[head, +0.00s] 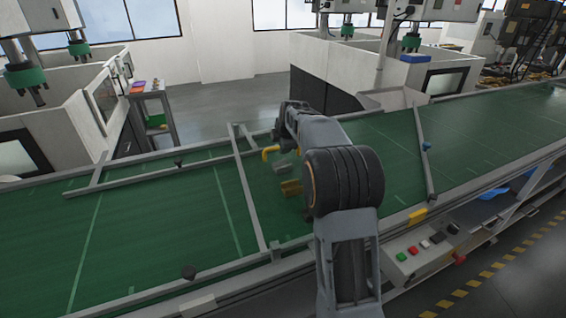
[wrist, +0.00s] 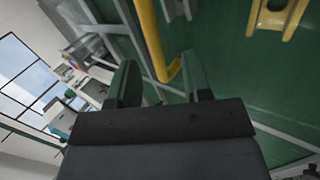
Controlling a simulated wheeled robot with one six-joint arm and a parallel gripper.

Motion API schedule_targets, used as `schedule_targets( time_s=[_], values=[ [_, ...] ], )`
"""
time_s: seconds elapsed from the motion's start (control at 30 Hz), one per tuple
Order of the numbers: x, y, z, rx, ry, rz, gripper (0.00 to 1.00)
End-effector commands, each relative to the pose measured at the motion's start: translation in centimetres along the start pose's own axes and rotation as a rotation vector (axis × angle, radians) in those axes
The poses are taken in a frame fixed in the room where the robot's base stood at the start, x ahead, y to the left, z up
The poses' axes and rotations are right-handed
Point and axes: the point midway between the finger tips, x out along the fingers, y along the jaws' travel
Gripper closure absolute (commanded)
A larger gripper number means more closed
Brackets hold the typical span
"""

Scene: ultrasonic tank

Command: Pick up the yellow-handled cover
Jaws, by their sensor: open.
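A bent yellow handle, taken as that of the yellow-handled cover (head: 268,150), shows in the head view on the green belt, left of my arm. In the wrist view the yellow handle (wrist: 151,38) runs down from the top edge and bends near my fingertips. My gripper (wrist: 163,76) is open, its two fingers on either side of the handle's bent end in the picture. I cannot tell whether they touch it or how far apart they are in depth. The cover's body is not clearly visible. In the head view my fingers are hidden by my arm.
A small grey part (head: 281,167) and a yellow block (head: 291,187) lie nearby on the green conveyor (head: 165,225). A metal guide rail (head: 249,195) crosses the belt at left. Open belt lies to the right.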

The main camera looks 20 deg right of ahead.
Motion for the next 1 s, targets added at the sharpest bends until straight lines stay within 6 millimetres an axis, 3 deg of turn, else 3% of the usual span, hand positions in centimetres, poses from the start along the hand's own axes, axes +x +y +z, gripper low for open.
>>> schedule_targets(
  time_s=[0.4, 0.73, 1.0],
  values=[
    [4.6, 0.6, -0.5, -0.002, 0.002, -0.002, 0.55],
    [5.2, 0.5, -0.5, -0.002, 0.002, 0.000, 0.55],
    [5.2, 0.5, -0.5, -0.002, 0.002, 0.000, 0.80]
  ],
)
